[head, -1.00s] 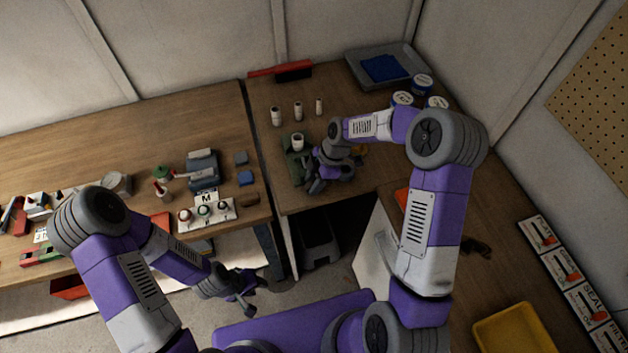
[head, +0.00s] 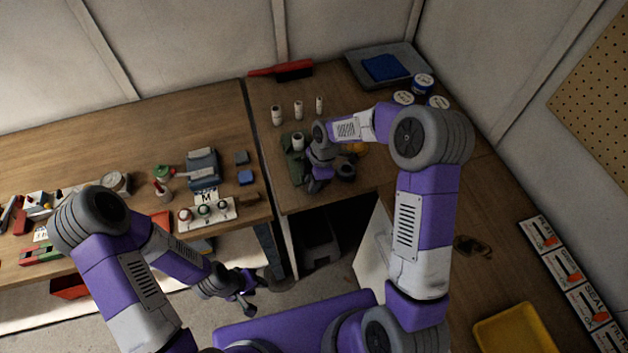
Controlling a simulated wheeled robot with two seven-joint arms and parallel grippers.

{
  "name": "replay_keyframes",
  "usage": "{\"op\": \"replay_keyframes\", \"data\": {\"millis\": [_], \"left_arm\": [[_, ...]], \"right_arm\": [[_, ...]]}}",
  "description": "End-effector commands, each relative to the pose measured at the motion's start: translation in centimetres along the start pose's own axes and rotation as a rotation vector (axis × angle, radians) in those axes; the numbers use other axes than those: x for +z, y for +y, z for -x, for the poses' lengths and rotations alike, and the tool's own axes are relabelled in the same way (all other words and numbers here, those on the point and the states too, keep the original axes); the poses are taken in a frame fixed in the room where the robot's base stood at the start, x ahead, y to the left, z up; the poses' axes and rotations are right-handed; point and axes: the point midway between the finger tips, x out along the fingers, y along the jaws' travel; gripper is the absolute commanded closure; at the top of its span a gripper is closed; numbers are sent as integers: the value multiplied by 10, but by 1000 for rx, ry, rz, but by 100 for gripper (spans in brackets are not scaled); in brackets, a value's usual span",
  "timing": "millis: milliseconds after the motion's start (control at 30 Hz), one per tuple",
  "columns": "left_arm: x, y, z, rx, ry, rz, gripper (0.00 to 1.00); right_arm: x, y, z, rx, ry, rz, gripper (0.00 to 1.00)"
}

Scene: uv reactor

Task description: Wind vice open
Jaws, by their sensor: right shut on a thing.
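A green vice (head: 292,168) stands near the front left of the back bench, partly hidden by my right gripper. A white cylinder (head: 298,142) stands upright at it; I cannot tell if the jaws grip it. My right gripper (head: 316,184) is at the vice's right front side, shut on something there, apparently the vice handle. The handle is hidden behind the gripper and wrist. My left gripper (head: 250,293) hangs over the floor in front of the left bench, with its fingers apart and nothing seen between them.
Several white cylinders (head: 298,108) stand behind the vice. A red-and-black brush (head: 281,70) and a grey tray (head: 388,66) with a blue cloth lie at the back. White-lidded tubs (head: 422,84) stand to the right. A yellow tray (head: 520,335) is at lower right.

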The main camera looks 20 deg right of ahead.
Motion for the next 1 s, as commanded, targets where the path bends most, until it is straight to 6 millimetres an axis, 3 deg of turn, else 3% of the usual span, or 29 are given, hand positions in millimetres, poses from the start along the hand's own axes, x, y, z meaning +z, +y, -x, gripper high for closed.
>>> {"op": "replay_keyframes", "data": {"millis": [600,1000], "left_arm": [[-1,-5,-13,0,0,0,63],[-1,-6,-15,0,0,0,63]], "right_arm": [[-14,0,-10,1,-500,6,100],[-16,0,-13,0,-641,0,100]]}}
